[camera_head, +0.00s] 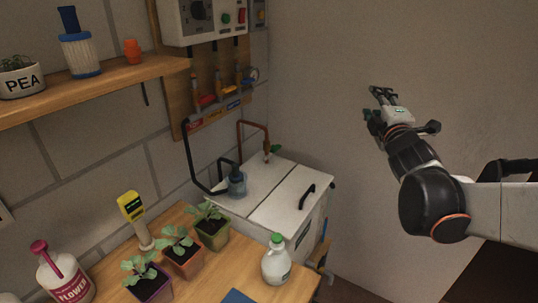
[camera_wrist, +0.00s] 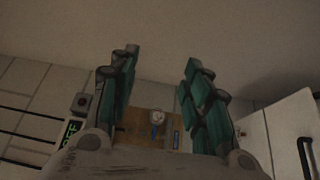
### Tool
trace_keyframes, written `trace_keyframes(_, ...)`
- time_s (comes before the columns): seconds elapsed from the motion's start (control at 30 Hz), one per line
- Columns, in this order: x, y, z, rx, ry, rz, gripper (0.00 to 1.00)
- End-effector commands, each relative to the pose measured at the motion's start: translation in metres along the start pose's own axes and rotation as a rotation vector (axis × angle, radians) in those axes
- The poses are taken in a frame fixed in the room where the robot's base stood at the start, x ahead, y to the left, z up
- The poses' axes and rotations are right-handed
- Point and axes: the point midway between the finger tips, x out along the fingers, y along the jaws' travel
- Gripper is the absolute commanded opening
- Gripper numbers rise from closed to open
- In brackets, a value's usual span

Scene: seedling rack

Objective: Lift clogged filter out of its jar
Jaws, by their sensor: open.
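A small blue-grey jar (camera_head: 237,184) stands on the left part of the white cabinet top, next to a black pipe. A dark part shows at its top; I cannot make out a filter inside at this size. A white pleated filter with a blue top and base (camera_head: 80,52) stands on the wooden shelf at upper left. My gripper (camera_head: 376,104) is raised in front of the bare wall, well to the right of the jar and above it. Its green-padded fingers are apart with nothing between them in the wrist view (camera_wrist: 162,60). The jar does not show clearly there.
The white cabinet (camera_head: 275,205) has a black handle on its lid. Black and red pipes rise beside the jar. Potted seedlings (camera_head: 183,255), a yellow meter (camera_head: 131,206) and a white jug (camera_head: 276,262) crowd the bench. Open space lies between my arm and the cabinet.

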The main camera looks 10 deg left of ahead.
Motion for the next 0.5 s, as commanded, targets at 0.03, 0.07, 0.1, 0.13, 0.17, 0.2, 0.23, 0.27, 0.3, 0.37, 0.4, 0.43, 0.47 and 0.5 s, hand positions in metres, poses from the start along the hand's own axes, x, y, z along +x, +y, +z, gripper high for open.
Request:
trace_keyframes(0.03, 0.016, 0.0, -0.013, -0.089, 0.051, 0.04, 0.44)
trace_keyframes(0.07, 0.023, 0.0, -0.022, -0.145, 0.083, 0.066, 0.44)
trace_keyframes(0.1, 0.032, -0.002, -0.034, -0.221, 0.126, 0.1, 0.44)
trace_keyframes(0.13, 0.038, -0.004, -0.043, -0.276, 0.158, 0.127, 0.44)
trace_keyframes(0.17, 0.043, -0.007, -0.053, -0.331, 0.19, 0.154, 0.44)
trace_keyframes(0.2, 0.05, -0.013, -0.066, -0.405, 0.233, 0.189, 0.44)
trace_keyframes(0.23, 0.054, -0.018, -0.076, -0.459, 0.266, 0.217, 0.44)
trace_keyframes(0.27, 0.057, -0.024, -0.086, -0.513, 0.298, 0.245, 0.44)
trace_keyframes(0.3, 0.061, -0.033, -0.099, -0.584, 0.341, 0.282, 0.44)
trace_keyframes(0.37, 0.064, -0.048, -0.118, -0.688, 0.408, 0.34, 0.44)
trace_keyframes(0.4, 0.065, -0.061, -0.131, -0.756, 0.452, 0.379, 0.44)
trace_keyframes(0.43, 0.065, -0.07, -0.141, -0.806, 0.486, 0.41, 0.44)
trace_keyframes(0.47, 0.064, -0.082, -0.15, -0.855, 0.52, 0.441, 0.44)
trace_keyframes(0.5, 0.062, -0.097, -0.163, -0.919, 0.566, 0.482, 0.44)
